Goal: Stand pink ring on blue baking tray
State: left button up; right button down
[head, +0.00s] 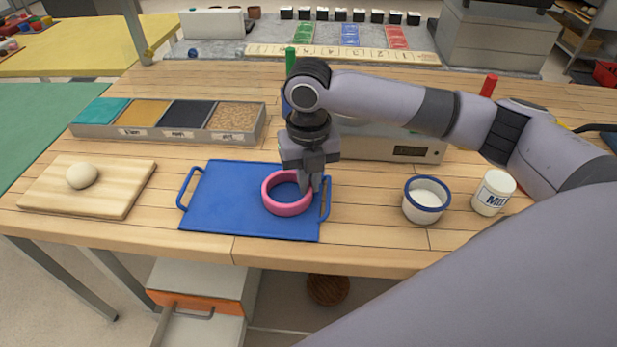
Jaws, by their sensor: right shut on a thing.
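The pink ring (276,206) is at the right part of the blue baking tray (222,205), inside its right handle. It lies flat with its opening facing up. Whether it touches the tray or hangs just above it, I cannot tell. My right gripper (309,186) points down from above and is shut on the right side of the ring's wall. The fingers hide part of that wall. The blue tray lies flat on the wooden table, with a handle at each short side. My left gripper is not in view.
A wooden board (115,203) with a dough ball (82,176) lies at the left. A blue-rimmed cup (425,200) and a labelled jar (493,193) stand right of the tray. A compartment box (252,131) stands behind it. The tray's left half is clear.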

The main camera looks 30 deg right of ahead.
jog(key=shift+f, duration=0.1)
jog(key=c, duration=1.2)
grip_release()
notch_tip(320, 180, up, 12)
